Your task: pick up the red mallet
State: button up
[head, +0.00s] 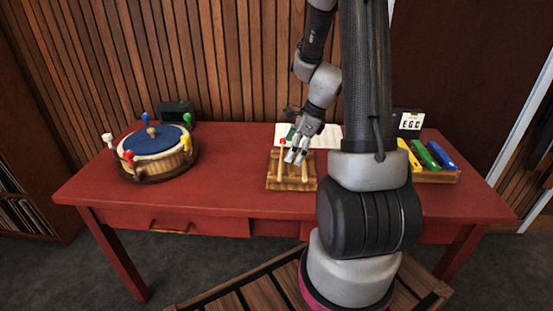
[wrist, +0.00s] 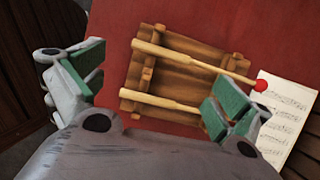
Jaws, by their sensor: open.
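The red mallet has a pale wooden handle and a round red head. In the wrist view the red mallet (wrist: 190,61) lies across a wooden rack (wrist: 178,79), its head past the rack's right end. In the head view its red head (head: 283,141) shows at the rack's back left. A second mallet (wrist: 160,101) lies beside it on the rack; its head is hidden behind my right finger. My gripper (head: 295,157) is open and empty above the rack (head: 291,184). In the wrist view my gripper (wrist: 155,87) has its green-padded fingers spread either side of the rack, with the handles between them.
The rack stands on a red table (head: 225,190). Sheet music (wrist: 288,115) lies by the red head. A round drum-like piece (head: 152,155) with coloured pegs stands left, a tray of coloured blocks (head: 436,177) right. A wooden bench (head: 245,284) is in front.

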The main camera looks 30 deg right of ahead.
jog(key=x, duration=0.7)
jog(key=shift+w+f, duration=0.1)
jog(key=shift+f, duration=0.35)
jog(key=c, duration=0.7)
jog(key=shift+c, duration=0.3)
